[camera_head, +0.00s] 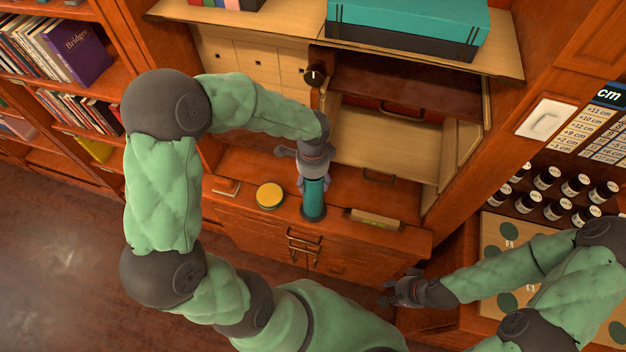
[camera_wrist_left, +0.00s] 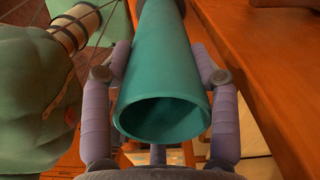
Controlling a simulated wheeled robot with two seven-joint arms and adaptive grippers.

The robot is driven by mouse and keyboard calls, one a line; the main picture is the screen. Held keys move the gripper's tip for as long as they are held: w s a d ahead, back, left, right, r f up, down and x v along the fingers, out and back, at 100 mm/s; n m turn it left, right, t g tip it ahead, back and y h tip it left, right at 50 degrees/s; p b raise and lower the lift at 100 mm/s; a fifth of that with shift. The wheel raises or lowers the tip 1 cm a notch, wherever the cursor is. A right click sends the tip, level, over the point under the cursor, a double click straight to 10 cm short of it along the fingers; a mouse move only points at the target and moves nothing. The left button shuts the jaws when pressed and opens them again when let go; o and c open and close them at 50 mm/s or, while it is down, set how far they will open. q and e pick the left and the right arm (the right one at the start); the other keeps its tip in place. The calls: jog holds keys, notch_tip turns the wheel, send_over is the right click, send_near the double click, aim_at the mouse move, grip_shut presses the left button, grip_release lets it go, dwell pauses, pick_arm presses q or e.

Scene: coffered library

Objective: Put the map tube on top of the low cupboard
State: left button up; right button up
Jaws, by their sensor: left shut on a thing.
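The map tube (camera_head: 315,198) is a teal cylinder with a dark lower end. My left gripper (camera_head: 313,178) is shut on it and holds it roughly upright at the front part of the low cupboard's top (camera_head: 345,205). In the left wrist view the tube (camera_wrist_left: 160,75) lies between the two fingers, its open end towards the camera. I cannot tell whether its lower end touches the cupboard. My right gripper (camera_head: 388,292) is empty, its fingers apart, in front of the cupboard at the right.
On the cupboard top, a yellow round tin (camera_head: 269,195) stands left of the tube, and a yellowish block (camera_head: 375,219) lies to the right. A small flat item (camera_head: 226,187) lies further left. Open drawers (camera_head: 390,140) rise behind. Shelves with dark jars (camera_head: 546,178) stand right.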

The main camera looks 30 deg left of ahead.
pick_arm(q)
jog(key=shift+f, duration=0.1)
jog(key=o, duration=1.4)
notch_tip(320, 180, up, 12)
jog(key=shift+r+p, duration=0.15)
jog(key=shift+p, duration=1.1)
